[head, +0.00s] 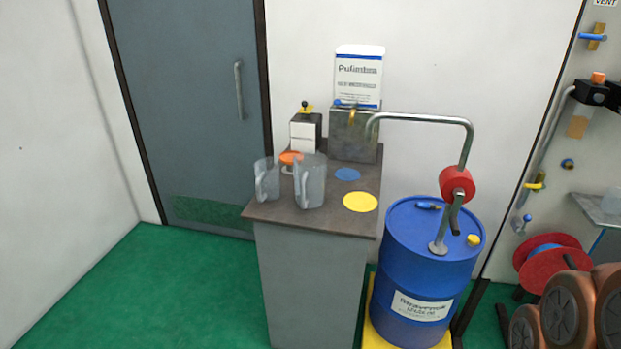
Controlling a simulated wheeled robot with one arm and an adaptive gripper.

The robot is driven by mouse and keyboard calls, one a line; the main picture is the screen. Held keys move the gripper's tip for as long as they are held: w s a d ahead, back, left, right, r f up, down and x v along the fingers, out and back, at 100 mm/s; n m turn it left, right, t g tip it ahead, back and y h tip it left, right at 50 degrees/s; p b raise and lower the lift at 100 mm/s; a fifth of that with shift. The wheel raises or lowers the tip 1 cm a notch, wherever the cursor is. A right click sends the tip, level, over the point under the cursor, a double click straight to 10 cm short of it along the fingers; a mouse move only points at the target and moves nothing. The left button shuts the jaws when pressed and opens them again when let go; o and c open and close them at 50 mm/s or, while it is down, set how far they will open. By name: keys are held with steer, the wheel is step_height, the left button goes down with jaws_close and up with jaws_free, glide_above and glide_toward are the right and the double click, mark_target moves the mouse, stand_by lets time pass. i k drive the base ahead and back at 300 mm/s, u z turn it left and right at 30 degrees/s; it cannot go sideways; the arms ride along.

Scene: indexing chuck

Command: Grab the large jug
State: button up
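Two clear jugs with handles stand upright near the left side of a grey counter in the head view. The large jug (314,183) is the taller, wider one on the right, with its handle toward the left. The smaller jug (267,181) stands to its left, close beside it. Both look empty. My gripper is not in view.
The counter (297,217) has a blue disc (347,174), a yellow disc (360,202), an orange disc (291,157), and boxes at the back. A blue drum (410,262) with a bent pump pipe (430,118) stands right. Green floor (190,290) is clear at left.

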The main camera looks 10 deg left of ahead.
mark_target(308, 185)
steer(key=u, duration=0.2)
steer(key=i, duration=0.9)
steer(key=u, duration=1.75)
